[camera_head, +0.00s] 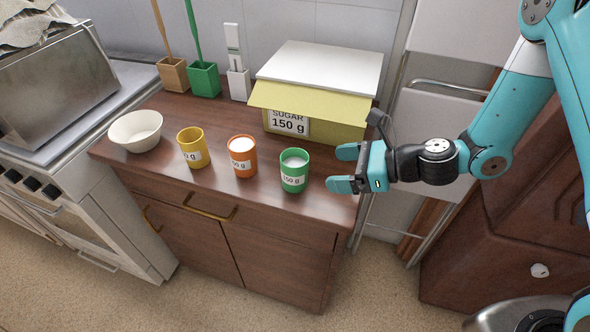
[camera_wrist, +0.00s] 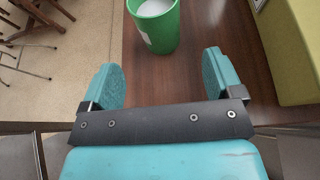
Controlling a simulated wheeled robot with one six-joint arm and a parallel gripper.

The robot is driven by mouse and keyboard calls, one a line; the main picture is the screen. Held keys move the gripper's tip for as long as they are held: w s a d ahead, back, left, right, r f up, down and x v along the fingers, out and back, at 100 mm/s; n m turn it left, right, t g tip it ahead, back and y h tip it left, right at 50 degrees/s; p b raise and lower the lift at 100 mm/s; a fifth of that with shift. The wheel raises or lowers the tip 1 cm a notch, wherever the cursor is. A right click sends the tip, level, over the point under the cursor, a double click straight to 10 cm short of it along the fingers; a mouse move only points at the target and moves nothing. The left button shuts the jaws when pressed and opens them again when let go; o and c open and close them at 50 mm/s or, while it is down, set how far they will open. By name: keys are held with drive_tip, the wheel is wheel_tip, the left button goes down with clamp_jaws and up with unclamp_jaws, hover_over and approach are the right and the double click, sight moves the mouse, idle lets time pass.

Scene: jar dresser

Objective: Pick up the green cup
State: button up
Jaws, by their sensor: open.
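The green cup (camera_head: 294,171) stands upright on the wooden dresser top, near its right front edge, with a white label and white contents. My gripper (camera_head: 343,168) is just to the right of the cup, its two teal fingers apart and pointing left toward it. In the wrist view the green cup (camera_wrist: 155,24) stands a little beyond the open fingertips, roughly between their lines. Nothing is between the fingers (camera_wrist: 160,80), and they do not appear to touch the cup.
An orange cup (camera_head: 242,157) stands left of the green cup, then a yellow cup (camera_head: 193,148) and a white bowl (camera_head: 136,131). A yellow sugar box (camera_head: 345,127) stands behind the green cup. The dresser top (camera_head: 265,193) is bare in front.

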sight(298, 171)
drive_tip(key=x, duration=0.5)
drive_tip(key=shift+p, duration=0.3)
drive_tip(key=shift+f+p+x, duration=0.2)
drive_tip(key=shift+p+x, duration=0.55)
drive_tip(key=shift+x, duration=1.85)
drive_tip(key=shift+s, duration=0.1)
drive_tip(key=c, duration=1)
drive_tip(key=shift+c, duration=0.7)
drive_tip(key=shift+r, duration=0.15)
